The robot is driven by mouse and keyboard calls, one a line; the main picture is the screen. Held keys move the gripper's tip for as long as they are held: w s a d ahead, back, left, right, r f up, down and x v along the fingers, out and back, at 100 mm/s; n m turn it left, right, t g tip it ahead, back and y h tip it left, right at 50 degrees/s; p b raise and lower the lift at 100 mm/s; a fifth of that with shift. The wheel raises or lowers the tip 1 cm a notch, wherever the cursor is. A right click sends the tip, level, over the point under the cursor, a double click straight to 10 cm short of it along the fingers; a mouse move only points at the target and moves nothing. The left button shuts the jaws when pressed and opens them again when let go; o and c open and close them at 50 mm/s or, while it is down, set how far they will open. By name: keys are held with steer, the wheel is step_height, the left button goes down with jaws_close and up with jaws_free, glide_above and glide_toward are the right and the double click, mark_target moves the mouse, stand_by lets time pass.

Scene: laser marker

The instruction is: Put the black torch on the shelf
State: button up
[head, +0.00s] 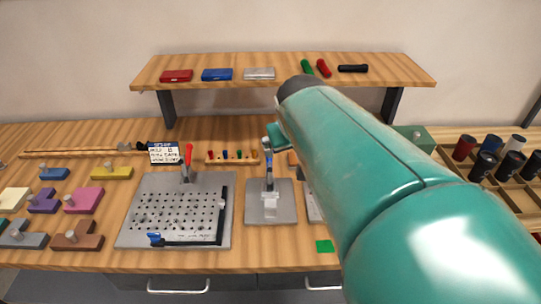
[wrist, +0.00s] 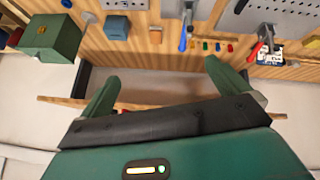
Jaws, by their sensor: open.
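The black torch (head: 352,68) lies on its side on the raised wooden shelf (head: 405,72), at the right end of the row in the head view. A red torch (head: 323,68) and a green torch (head: 307,68) lie to its left. My gripper (wrist: 162,80) is open in the wrist view, with nothing between its two green fingers. In the head view my arm hides most of the gripper. I cannot make out the black torch in the wrist view.
Red (head: 176,76), blue (head: 217,74) and silver (head: 259,73) cases lie on the shelf's left part. Below stand a perforated plate (head: 150,235) and a toggle clamp (head: 268,170). Several dark cylinders (head: 511,164) stand in a divided tray at right. A green box (wrist: 48,38) shows in the wrist view.

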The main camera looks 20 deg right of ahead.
steer(key=s+a+f+y, duration=0.1)
steer(key=s+a+f, duration=0.1)
steer(key=s, duration=0.5)
steer(key=s+a+f+g+y, duration=0.1)
steer(key=s+a+f, duration=0.1)
steer(key=s, duration=0.5)
steer(key=shift+a+y, duration=0.25)
steer(key=shift+y, duration=0.05)
